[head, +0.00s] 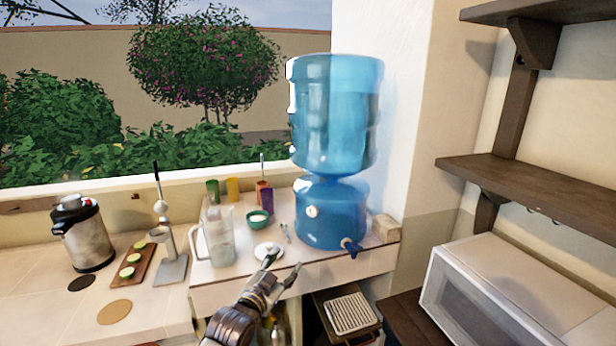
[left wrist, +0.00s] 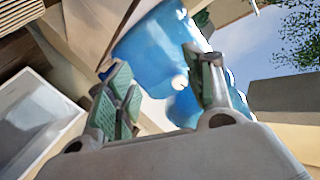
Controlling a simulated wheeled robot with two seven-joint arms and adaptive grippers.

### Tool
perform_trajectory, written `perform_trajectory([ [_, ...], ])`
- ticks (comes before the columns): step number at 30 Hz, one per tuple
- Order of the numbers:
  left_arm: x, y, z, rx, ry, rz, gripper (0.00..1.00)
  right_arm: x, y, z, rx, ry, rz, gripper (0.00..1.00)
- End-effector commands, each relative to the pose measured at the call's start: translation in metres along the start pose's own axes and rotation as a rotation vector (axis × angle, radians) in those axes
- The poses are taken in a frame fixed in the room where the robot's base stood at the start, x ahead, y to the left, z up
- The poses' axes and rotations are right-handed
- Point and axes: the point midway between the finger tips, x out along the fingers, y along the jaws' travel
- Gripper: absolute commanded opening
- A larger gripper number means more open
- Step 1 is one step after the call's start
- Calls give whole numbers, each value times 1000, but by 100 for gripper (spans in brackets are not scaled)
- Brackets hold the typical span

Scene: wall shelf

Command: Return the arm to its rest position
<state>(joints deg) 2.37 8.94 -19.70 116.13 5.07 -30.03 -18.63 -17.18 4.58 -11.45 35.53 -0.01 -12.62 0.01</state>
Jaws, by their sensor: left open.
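My left gripper (head: 286,272) is in front of the white counter, at the lower middle of the head view. Its fingers are spread and nothing is between them. In the left wrist view the open fingers (left wrist: 160,85) show green pads, with the blue water dispenser (left wrist: 152,48) beyond them. The left arm comes up from the bottom edge of the head view. The gripper overlaps a white saucer (head: 266,249) in the picture; I cannot tell whether they touch. My right gripper is in neither view.
The blue dispenser (head: 335,150) stands at the counter's right. A glass pitcher (head: 220,240), a green bowl (head: 258,219) and a juicer (head: 173,265) are to its left. A microwave (head: 500,295) and wall shelves (head: 530,185) are at right. A ribbed tray (head: 350,313) is below the counter.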

Motion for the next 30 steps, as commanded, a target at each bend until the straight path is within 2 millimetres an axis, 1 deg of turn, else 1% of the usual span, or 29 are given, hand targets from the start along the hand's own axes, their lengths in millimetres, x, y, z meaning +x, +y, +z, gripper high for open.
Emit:
perform_trajectory([
  [1,-9,4,14,-22,-47,9,53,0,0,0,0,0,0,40],
  [3,-21,8,33,-53,-118,21,53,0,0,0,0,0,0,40],
  [5,-33,12,50,-79,-179,30,53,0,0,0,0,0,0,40],
  [9,-63,20,86,-139,-321,47,53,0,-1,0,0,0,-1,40],
  [11,-78,24,100,-164,-382,54,53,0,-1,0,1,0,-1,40],
  [15,-114,33,132,-224,-527,65,53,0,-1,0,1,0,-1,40],
  [17,-132,37,145,-248,-590,68,53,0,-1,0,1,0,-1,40],
  [18,-143,39,152,-264,-631,69,53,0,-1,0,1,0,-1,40],
  [20,-162,42,164,-288,-694,70,53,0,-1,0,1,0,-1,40],
  [24,-206,50,187,-343,-840,71,53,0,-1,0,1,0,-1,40],
  [27,-234,54,198,-375,-927,68,53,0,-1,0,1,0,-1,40],
  [30,-254,57,205,-397,-991,64,53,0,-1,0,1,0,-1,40],
])
